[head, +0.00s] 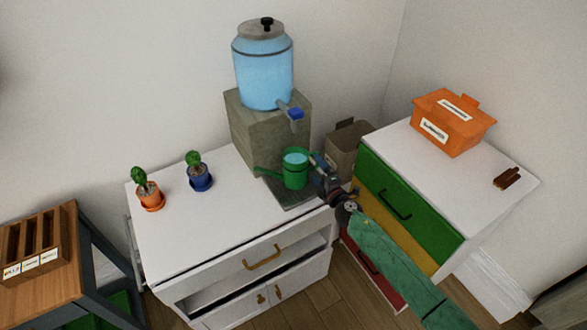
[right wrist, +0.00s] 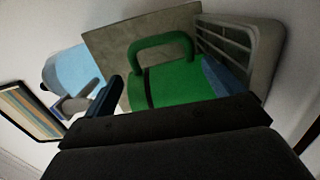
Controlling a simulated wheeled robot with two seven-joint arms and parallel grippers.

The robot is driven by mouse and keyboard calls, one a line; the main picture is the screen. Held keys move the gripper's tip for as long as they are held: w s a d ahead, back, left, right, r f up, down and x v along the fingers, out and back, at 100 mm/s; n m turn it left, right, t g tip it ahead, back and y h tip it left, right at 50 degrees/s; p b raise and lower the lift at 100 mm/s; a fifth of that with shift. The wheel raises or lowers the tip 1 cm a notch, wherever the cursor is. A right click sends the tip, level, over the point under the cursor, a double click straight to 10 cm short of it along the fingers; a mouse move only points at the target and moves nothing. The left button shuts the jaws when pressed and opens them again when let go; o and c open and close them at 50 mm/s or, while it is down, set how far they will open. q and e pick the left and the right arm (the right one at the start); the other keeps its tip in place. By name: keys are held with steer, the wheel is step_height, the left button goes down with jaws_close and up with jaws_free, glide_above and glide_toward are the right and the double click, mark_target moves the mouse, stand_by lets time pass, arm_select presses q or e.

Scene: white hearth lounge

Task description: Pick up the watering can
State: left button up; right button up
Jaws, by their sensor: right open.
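The green watering can (head: 295,173) stands upright on a grey tray (head: 290,200) below the tap of the blue water dispenser (head: 264,75). Its spout points left, and light blue water shows in its top. My right gripper (head: 322,172) is open at the can's right side, close to its handle. In the right wrist view the can (right wrist: 180,88) and its green handle loop (right wrist: 160,45) are right in front of the gripper; whether a finger touches it I cannot tell. One dark finger (right wrist: 110,98) shows at the can's edge. My left gripper is not in view.
A grey block (head: 255,135) bears the dispenser behind the can. Two potted cacti (head: 150,195) (head: 200,175) stand left on the white cabinet (head: 190,240). A drawer unit with an orange box (head: 450,125) is at right, and a beige bin (head: 345,150) stands behind.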

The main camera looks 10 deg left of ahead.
steer(key=shift+w+d+x, duration=0.1)
steer(key=shift+d+x, duration=0.05)
steer(key=shift+x, duration=0.8)
steer(key=shift+w+d+x, duration=0.1)
steer(key=shift+x, duration=0.8)
steer(key=shift+w+d+x, duration=0.1)
steer(key=shift+d+x, duration=0.05)
steer(key=shift+x, duration=0.8)
steer(key=shift+f, duration=0.15)
steer(key=shift+s, duration=0.1)
steer(key=c, duration=1.2)
steer(key=shift+c, duration=1.1)
steer(key=shift+r, duration=0.2)
